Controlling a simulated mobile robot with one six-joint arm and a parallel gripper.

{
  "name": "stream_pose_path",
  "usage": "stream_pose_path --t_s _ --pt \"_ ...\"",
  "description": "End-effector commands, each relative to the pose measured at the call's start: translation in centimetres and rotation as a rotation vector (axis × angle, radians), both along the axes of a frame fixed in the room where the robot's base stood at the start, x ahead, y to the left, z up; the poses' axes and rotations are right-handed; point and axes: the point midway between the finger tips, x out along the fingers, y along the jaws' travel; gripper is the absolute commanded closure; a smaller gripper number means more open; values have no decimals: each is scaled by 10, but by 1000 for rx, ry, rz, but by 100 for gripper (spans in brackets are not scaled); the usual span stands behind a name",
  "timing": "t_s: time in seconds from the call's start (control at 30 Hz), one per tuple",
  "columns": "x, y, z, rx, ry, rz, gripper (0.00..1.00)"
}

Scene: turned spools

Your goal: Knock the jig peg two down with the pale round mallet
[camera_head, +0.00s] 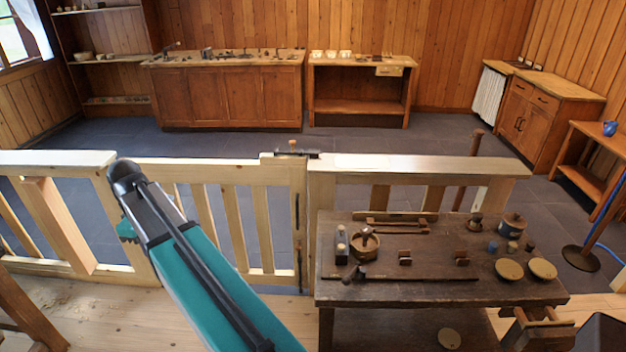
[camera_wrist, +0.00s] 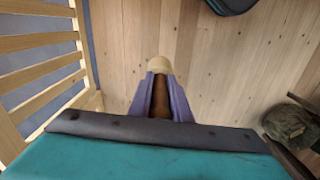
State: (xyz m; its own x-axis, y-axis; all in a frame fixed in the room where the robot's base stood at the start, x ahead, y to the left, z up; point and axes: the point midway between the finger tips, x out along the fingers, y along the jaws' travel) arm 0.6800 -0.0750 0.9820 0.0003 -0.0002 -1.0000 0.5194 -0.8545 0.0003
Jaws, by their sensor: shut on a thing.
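My gripper (camera_wrist: 160,85) shows in the wrist view, its purple fingers shut on a brown handle. A pale rounded end (camera_wrist: 160,64), which looks like the head of the pale round mallet, shows just beyond the fingertips. Two small brown upright pieces, one at left (camera_head: 405,257) and one at right (camera_head: 462,257), stand on the dark workbench (camera_head: 500,292). I cannot tell whether either is jig peg two.
A pale wooden railing (camera_head: 420,166) runs behind the bench. The bench also holds a brown bowl (camera_head: 365,244), a long thin rod (camera_head: 430,278) and round discs (camera_head: 509,270).

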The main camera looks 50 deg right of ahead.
Motion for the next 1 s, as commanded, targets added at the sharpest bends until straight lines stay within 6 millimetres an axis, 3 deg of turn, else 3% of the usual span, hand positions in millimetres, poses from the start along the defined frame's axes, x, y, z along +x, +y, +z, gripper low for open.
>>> stream_pose_path --t_s 0.1,0.47,1.0 --pt "-1 -39 7 0 0 13 100" --pt "-19 -149 20 -1 1 75 100" --pt "-81 -307 38 0 0 164 100"
